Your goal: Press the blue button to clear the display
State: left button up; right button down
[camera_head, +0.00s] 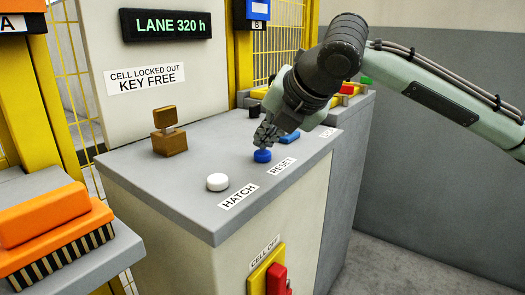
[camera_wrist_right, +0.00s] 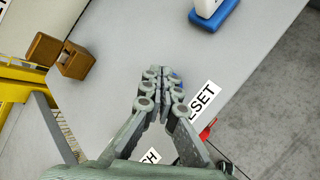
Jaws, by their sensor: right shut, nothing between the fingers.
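The blue button (camera_head: 262,156) is on the grey console top (camera_head: 190,182), behind the RESET label (camera_head: 282,166). My right gripper (camera_head: 266,136) is shut and empty, with its fingertips just above the blue button in the head view. I cannot tell whether they touch it. In the right wrist view the shut fingers (camera_wrist_right: 162,72) hide most of the button, and a little blue shows beside them. The display (camera_head: 167,26) reads "LANE 320 h" in green. My left gripper is in neither view.
A white button (camera_head: 218,182) by the HATCH label (camera_head: 238,196), a brown block piece (camera_head: 168,140) and a blue-based item (camera_head: 290,136) are on the console. A red handle (camera_head: 277,280) is on its front. An orange brush-like object (camera_head: 50,230) lies at left.

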aim_at(265, 153)
jog(key=shift+f, duration=0.55)
dwell(0.5)
jog(key=shift+r+p, duration=1)
jog(key=shift+p, duration=0.35)
notch_tip(265, 153, up, 3)
jog(key=shift+f+p, duration=0.1)
jog(key=shift+p, duration=1.1)
jog(key=shift+r, duration=1.1)
